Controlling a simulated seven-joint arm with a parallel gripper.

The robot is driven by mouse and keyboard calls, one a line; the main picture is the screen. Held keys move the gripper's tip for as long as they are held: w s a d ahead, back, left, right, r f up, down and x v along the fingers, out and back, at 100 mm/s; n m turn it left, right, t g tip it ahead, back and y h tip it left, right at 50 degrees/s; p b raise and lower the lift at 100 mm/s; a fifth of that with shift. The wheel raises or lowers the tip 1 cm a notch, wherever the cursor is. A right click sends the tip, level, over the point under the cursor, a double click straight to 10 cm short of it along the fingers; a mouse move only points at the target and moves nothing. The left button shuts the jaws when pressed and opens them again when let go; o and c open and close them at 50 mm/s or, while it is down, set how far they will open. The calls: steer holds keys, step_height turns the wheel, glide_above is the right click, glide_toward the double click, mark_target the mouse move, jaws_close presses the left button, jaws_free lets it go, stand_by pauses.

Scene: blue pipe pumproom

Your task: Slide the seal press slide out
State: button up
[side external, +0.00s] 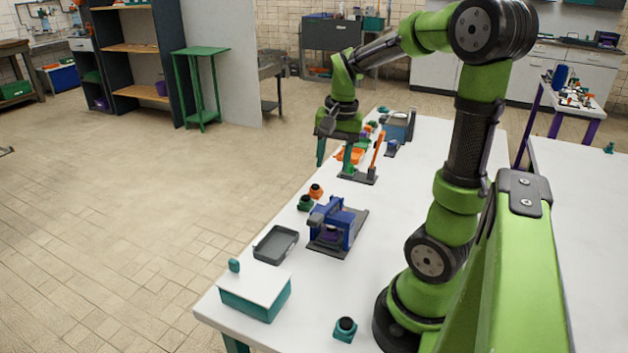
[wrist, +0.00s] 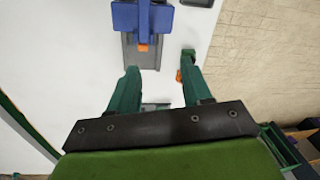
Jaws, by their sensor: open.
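The seal press (side external: 336,226) is a blue block-like device on a dark grey base, standing on the white table in the side view. In the wrist view the blue press (wrist: 143,17) is at the top edge, partly cut off. A small orange part (wrist: 143,46) shows at its near end above the grey base (wrist: 143,62); I cannot tell whether this is the slide. My gripper (side external: 334,153) is above the table, farther back than the press. In the wrist view my gripper (wrist: 160,73) has its green fingers wide apart with nothing between them, short of the press.
An orange jar (side external: 316,190) and a green jar (side external: 305,203) stand beside the press. A grey tray (side external: 276,244) and a teal box with a white lid (side external: 256,292) are nearer the camera. An upright orange lever (side external: 378,152) on a dark plate stands near my gripper.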

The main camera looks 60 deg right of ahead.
steer(key=d+f+m, duration=0.1)
steer(key=f, duration=0.4)
steer(key=s+d+f+m+g, duration=0.1)
steer(key=f, duration=0.5)
steer(key=d+f+m, duration=0.1)
steer(key=f, duration=0.4)
steer(key=shift+s+d+f, duration=0.1)
steer(key=shift+s+f, duration=0.1)
steer(key=shift+s, duration=0.05)
steer(key=shift+c, duration=0.5)
jaws_close()
steer(key=shift+d, duration=0.1)
